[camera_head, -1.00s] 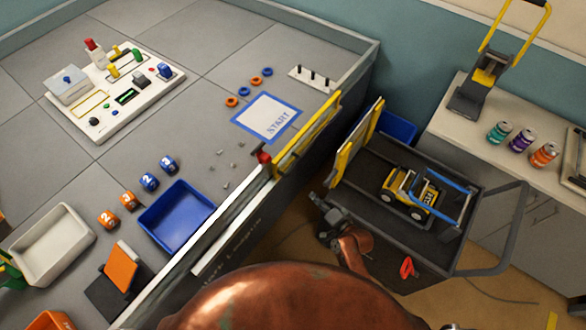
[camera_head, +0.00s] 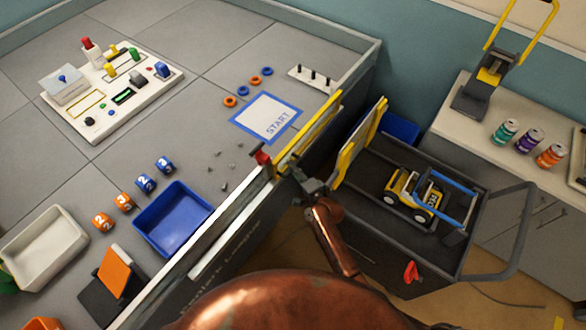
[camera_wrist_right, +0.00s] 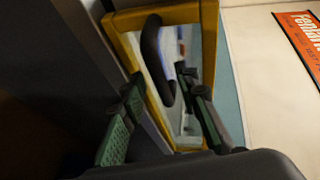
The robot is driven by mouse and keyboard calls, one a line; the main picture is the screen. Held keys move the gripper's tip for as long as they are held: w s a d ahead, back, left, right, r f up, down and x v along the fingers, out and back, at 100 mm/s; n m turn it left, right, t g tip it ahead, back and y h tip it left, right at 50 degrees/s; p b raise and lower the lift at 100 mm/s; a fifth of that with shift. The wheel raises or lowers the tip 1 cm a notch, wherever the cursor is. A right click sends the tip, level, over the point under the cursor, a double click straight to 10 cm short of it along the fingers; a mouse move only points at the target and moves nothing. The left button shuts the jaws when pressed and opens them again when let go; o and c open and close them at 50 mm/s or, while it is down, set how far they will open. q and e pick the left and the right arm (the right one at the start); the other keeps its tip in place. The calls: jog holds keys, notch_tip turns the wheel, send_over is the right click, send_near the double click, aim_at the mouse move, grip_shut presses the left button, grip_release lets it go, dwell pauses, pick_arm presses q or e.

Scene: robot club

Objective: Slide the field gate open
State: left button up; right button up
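The yellow-framed field gate (camera_head: 308,132) stands along the right-hand wall of the grey field, near the START square. A small red part (camera_head: 262,157) sits at its near end. In the right wrist view, the gate's yellow frame (camera_wrist_right: 124,42) surrounds a pale panel with a dark curved handle (camera_wrist_right: 153,55). My right gripper (camera_head: 298,178) is beside the near end of the gate, on the cart side. Its two fingers (camera_wrist_right: 160,88) are apart, with the handle showing between them; I cannot tell whether they touch it. My left gripper is out of view.
A dark cart (camera_head: 400,240) with a yellow toy vehicle (camera_head: 408,192) and an upright yellow-edged panel (camera_head: 358,138) stands close right of my right arm. The blue bin (camera_head: 172,220) is inside the field wall. A counter with cans (camera_head: 528,140) is at the far right.

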jog(key=shift+w+a+f, duration=0.1)
jog(key=shift+w+a, duration=0.15)
jog(key=shift+w, duration=0.25)
jog(key=shift+c, duration=0.7)
grip_shut()
